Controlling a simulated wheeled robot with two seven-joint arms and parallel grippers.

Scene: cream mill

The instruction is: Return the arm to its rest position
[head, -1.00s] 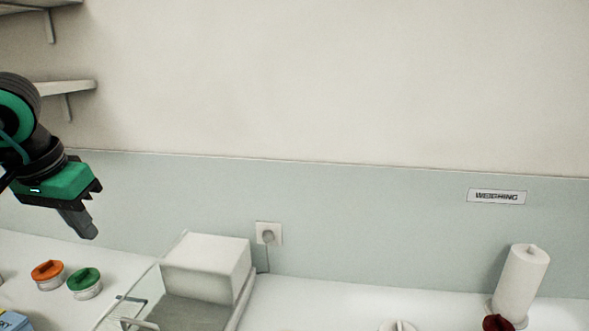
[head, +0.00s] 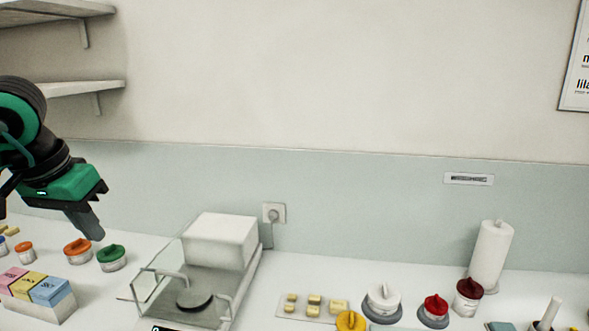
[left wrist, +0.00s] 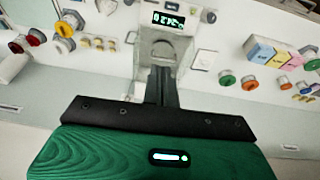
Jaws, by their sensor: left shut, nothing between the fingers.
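My left gripper (head: 92,228) hangs at the left of the head view, with its green body above the bench and its fingers pointing down. Its fingers are together with nothing between them. It is raised in front of the pale wall panel, up and to the left of the balance. In the left wrist view the closed fingers (left wrist: 162,80) show dark in front of the balance. My right gripper is not in either view.
The balance (head: 210,300) with its glass shield stands mid-bench. Green-lidded (head: 111,257) and orange-lidded (head: 77,250) jars and a box of coloured packets (head: 45,310) are at left. Lidded jars and a paper roll (head: 491,255) are at right. Shelves (head: 60,90) hang upper left.

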